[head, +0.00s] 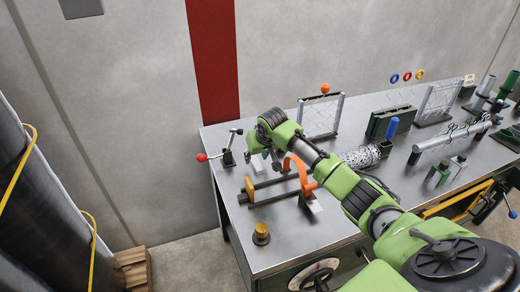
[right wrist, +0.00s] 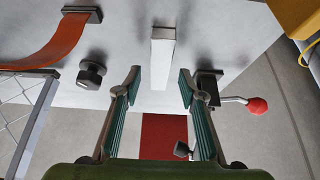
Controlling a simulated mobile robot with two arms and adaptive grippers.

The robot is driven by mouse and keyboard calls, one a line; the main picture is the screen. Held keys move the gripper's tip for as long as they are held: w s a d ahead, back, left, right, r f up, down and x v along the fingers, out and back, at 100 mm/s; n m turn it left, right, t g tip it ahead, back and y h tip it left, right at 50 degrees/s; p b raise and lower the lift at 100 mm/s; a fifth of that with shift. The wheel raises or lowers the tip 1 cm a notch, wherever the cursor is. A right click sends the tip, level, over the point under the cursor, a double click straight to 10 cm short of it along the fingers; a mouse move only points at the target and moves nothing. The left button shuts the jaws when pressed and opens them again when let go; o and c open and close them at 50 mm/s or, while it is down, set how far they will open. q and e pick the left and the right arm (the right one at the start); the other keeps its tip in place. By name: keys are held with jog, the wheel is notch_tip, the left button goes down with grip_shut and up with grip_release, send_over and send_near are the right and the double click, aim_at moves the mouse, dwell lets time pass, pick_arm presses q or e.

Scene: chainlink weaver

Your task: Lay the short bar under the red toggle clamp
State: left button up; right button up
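My right gripper (head: 266,160) is over the left part of the table, pointing down. In the right wrist view its two fingers (right wrist: 160,84) are apart, with nothing gripped. A pale short bar (right wrist: 161,60) shows ahead, in line with the gap between the fingers, touching neither. I cannot make it out clearly in the head view, where the gripper covers that spot. The red toggle clamp (head: 228,158), with a red ball on its lever, stands left of the gripper at the table's left edge. Its red ball shows at right in the wrist view (right wrist: 257,105). My left gripper is not in view.
An orange arch (head: 300,172) stands just right of the gripper. A mesh panel (head: 320,117) stands behind. Bare tabletop (head: 290,240) lies at the front left.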

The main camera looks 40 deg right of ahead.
jog(key=v, duration=0.9)
jog(key=shift+s+r+b, duration=0.15)
jog(key=shift+r+b, duration=0.1)
jog(key=shift+b, duration=0.15)
